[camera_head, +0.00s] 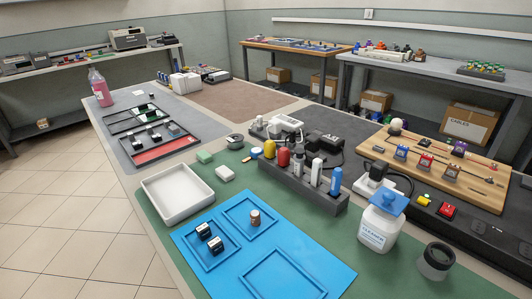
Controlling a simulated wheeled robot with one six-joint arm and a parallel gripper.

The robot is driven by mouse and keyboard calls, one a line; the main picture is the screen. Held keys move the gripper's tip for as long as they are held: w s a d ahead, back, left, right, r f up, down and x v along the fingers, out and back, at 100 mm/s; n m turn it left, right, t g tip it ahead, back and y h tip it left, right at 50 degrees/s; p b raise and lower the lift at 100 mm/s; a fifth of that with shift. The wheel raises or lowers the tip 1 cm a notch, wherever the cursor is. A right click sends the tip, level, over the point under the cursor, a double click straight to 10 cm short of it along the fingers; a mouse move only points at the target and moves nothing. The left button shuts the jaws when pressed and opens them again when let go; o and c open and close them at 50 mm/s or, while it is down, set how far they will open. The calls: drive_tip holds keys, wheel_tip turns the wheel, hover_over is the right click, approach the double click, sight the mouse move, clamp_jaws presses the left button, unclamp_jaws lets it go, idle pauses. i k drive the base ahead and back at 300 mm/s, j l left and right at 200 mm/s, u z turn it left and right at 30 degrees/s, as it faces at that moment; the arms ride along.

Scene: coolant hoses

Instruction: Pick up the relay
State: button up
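No object is clearly labelled as a relay at this size. Two small black blocks with pale markings, possibly relays, sit in the left outlined area of the blue mat (330,274): the rear block (203,231) and the front block (216,246). A small brown cylinder (255,218) stands to their right on the same mat. More small dark blocks (153,138) stand in the black-framed tray with a red strip (165,152) further back on the left. My gripper is not in view, so its state is hidden.
An empty white tray (177,195) stands behind the blue mat. A dark rack (300,190) of coloured bottles and a cleaner bottle (381,222) stand to the right. A wooden board (440,165) with fittings lies beyond. Floor at left (70,220) is clear.

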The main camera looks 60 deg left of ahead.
sight(215, 246)
drive_tip(key=k+u, duration=0.15)
drive_tip(key=u, duration=0.25)
drive_tip(key=k+u, duration=0.15)
drive_tip(key=u, duration=0.25)
drive_tip(key=k+j+u, duration=0.1)
drive_tip(key=u, duration=0.3)
drive_tip(key=k, duration=0.05)
